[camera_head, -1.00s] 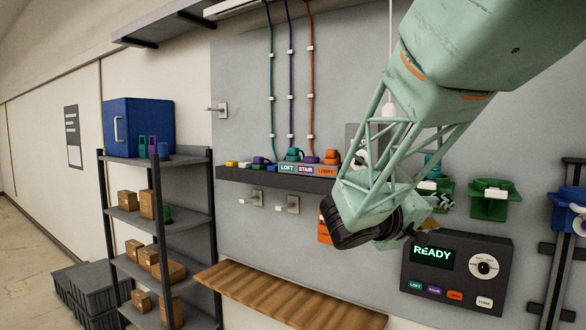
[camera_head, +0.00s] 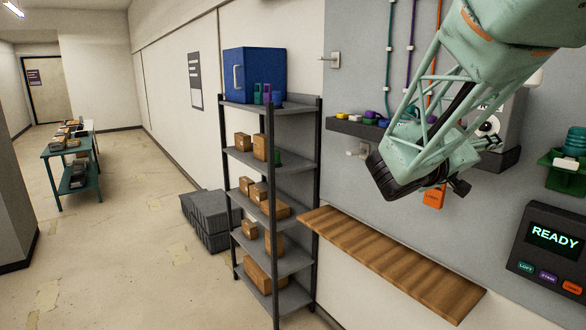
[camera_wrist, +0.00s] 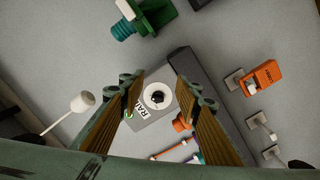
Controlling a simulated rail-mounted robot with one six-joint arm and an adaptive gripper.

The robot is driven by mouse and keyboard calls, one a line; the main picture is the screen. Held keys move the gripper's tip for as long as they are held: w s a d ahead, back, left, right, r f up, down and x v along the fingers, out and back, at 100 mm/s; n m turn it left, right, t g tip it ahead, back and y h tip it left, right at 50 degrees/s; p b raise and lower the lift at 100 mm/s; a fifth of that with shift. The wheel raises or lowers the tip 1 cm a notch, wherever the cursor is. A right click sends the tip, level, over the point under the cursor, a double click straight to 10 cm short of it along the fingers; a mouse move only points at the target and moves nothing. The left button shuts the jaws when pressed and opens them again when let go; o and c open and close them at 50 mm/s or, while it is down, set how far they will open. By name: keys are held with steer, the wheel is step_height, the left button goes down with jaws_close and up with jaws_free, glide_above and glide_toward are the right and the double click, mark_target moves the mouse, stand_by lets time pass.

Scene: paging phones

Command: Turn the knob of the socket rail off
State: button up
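The socket rail's grey box (camera_wrist: 140,112), lettered "RAIL", is in the middle of the wrist view. Its black knob (camera_wrist: 157,97) sits on a round white dial, between my fingertips in the picture and beyond them. I cannot tell clearly where the knob points. My gripper (camera_wrist: 158,84) is open and empty, with a finger on either side of the dial. In the head view the box (camera_head: 503,112) is on the wall panel, partly hidden behind my arm; part of its white dial (camera_head: 490,127) shows.
A dark shelf (camera_head: 345,126) with coloured plugs runs left of the box. A wooden shelf (camera_head: 390,262) lies lower down. A READY panel (camera_head: 552,238) and a green holder (camera_head: 568,172) are at right.

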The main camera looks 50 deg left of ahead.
steer(key=y, duration=0.1)
glide_toward(485, 127)
steer(key=w+p, duration=0.3)
steer(key=w, duration=0.5)
steer(key=shift+w+a+p, duration=0.2)
steer(key=shift+w+p, duration=0.05)
steer(key=shift+p, duration=0.05)
steer(key=shift+w, duration=0.1)
steer(key=c, duration=0.9)
